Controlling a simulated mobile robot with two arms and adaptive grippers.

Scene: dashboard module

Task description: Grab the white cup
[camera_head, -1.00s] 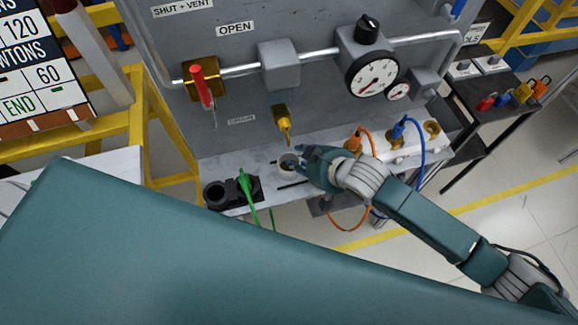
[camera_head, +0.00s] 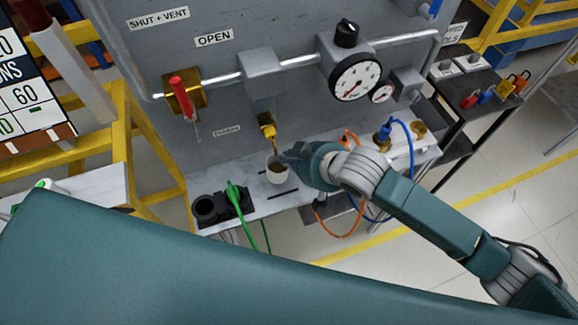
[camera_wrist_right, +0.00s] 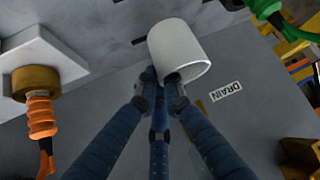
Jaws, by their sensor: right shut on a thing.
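The white cup (camera_head: 278,176) is upright below the brass drain spout (camera_head: 268,130), over the grey shelf. Its inside looks dark. My right gripper (camera_head: 300,161) is at the cup's right side, with its fingers on it. In the right wrist view the cup (camera_wrist_right: 178,48) lies at the tips of the blue fingers (camera_wrist_right: 160,85), which are shut on its side near the rim. I cannot tell whether the cup's base touches the shelf. My left gripper is not in view.
A black holder (camera_head: 213,209) with a green cable plug (camera_head: 235,194) stands left of the cup. Orange and blue hoses (camera_head: 410,150) are to the right, near my arm. A red-handled valve (camera_head: 181,95) and a gauge (camera_head: 356,77) are on the panel above.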

